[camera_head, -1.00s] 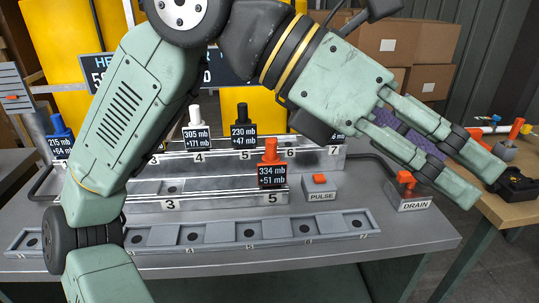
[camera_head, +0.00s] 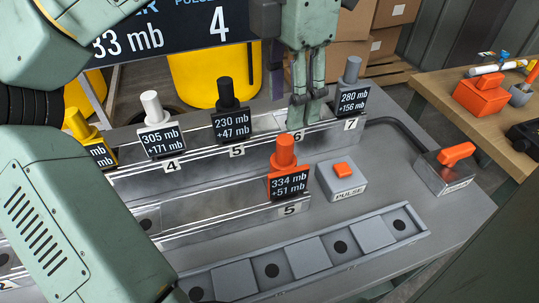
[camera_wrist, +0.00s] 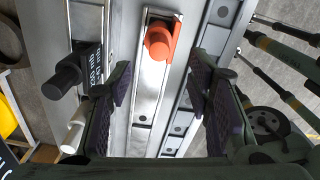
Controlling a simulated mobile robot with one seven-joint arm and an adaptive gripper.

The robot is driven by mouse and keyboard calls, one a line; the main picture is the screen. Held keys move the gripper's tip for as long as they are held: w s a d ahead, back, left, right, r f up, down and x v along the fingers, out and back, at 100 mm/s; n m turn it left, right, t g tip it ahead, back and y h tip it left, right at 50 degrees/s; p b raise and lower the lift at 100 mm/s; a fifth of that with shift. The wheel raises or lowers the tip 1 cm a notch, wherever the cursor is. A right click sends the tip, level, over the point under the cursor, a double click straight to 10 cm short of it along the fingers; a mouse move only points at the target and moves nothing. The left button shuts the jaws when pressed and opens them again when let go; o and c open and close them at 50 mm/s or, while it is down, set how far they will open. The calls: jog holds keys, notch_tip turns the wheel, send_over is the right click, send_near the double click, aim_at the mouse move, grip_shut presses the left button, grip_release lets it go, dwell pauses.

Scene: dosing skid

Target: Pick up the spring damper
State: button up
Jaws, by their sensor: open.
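No part is labelled spring damper, so I cannot tell which it is. Several upright plugs with displays stand on the stepped metal rails: an orange one (camera_head: 287,165) reading 334 mb at front position 5, a black one (camera_head: 228,97) at 5, a white one (camera_head: 152,108) at 4, a grey one (camera_head: 351,72) at 7, and a partly hidden yellow one (camera_head: 77,124). My gripper (camera_head: 308,108) points down over the back rail near position 6, empty. In the wrist view its fingers are apart (camera_wrist: 160,88), with the orange plug (camera_wrist: 160,42) ahead between them.
A PULSE box (camera_head: 341,180) with an orange button and a DRAIN box (camera_head: 445,168) stand on the right of the skid. A slotted strip (camera_head: 312,255) runs along the front. A wooden side table (camera_head: 450,90) holds an orange box (camera_head: 481,96).

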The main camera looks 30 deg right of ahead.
aim_at(284, 139)
jog(key=f, duration=0.4)
jog(key=shift+s, duration=0.25)
jog(key=shift+w+a+f+p, duration=0.15)
jog(key=shift+f+p, duration=0.3)
jog(key=shift+f, duration=1.15)
jog(key=shift+w+a+f+p, duration=0.15)
jog(key=shift+f+p, duration=0.25)
jog(key=shift+f, duration=1.15)
jog(key=shift+d, duration=0.1)
grip_shut()
